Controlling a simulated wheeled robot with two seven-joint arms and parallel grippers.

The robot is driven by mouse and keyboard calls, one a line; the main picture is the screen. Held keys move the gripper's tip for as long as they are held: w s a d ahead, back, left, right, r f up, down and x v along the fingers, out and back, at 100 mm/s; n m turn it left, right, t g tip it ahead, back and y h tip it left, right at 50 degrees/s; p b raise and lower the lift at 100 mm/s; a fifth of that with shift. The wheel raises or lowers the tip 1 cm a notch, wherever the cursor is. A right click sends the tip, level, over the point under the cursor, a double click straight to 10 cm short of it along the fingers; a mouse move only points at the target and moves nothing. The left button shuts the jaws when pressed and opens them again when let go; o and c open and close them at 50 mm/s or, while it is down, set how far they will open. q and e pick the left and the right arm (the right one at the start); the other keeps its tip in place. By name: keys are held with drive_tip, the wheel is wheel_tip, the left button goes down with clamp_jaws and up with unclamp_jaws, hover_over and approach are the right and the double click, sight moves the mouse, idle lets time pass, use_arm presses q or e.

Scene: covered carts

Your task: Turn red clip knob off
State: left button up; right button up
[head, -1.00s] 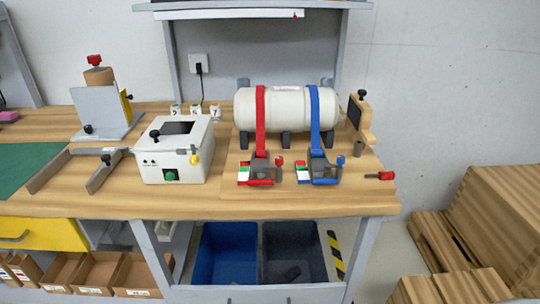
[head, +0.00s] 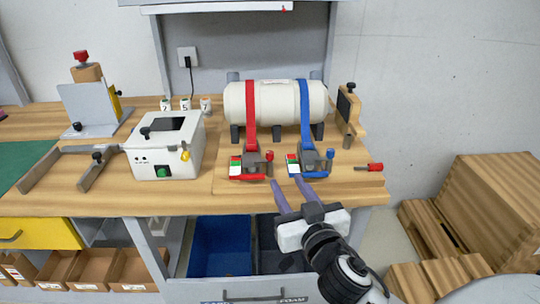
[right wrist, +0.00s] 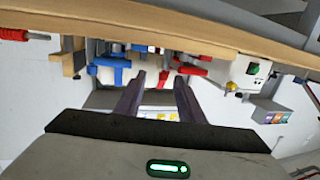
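The red clip (head: 249,166) sits at the bench front, below the red strap (head: 251,115) around a white cylinder (head: 287,101). Its small red knob (head: 269,156) stands at its right side. A red, white and green marking shows on its left; which setting it indicates is too small to tell. My right gripper (head: 284,181) is open and empty, with its fingertips at the bench front edge, between the red clip and the blue clip (head: 313,165). In the right wrist view, the open fingers (right wrist: 159,78) point toward the bench, with the red clip (right wrist: 190,67) just beyond them. My left gripper is out of view.
The blue clip and its blue knob (head: 330,153) stand close on the right. A white box (head: 165,146) with a green button stands left. A red-handled peg (head: 375,167) lies at the right edge. Blue bin (head: 220,247) sits below the bench.

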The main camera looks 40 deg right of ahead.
sight(271, 156)
drive_tip(key=shift+t+y, duration=0.3)
drive_tip(key=shift+t, duration=0.4)
drive_tip(key=x, duration=0.3)
drive_tip(key=r+p+x, duration=0.1)
drive_tip(key=x, duration=0.3)
drive_tip(key=r+p+x, duration=0.1)
drive_tip(key=x, duration=0.3)
drive_tip(key=shift+w+a, duration=0.15)
drive_tip(key=shift+a, duration=0.15)
drive_tip(key=shift+f, duration=0.1)
clamp_jaws()
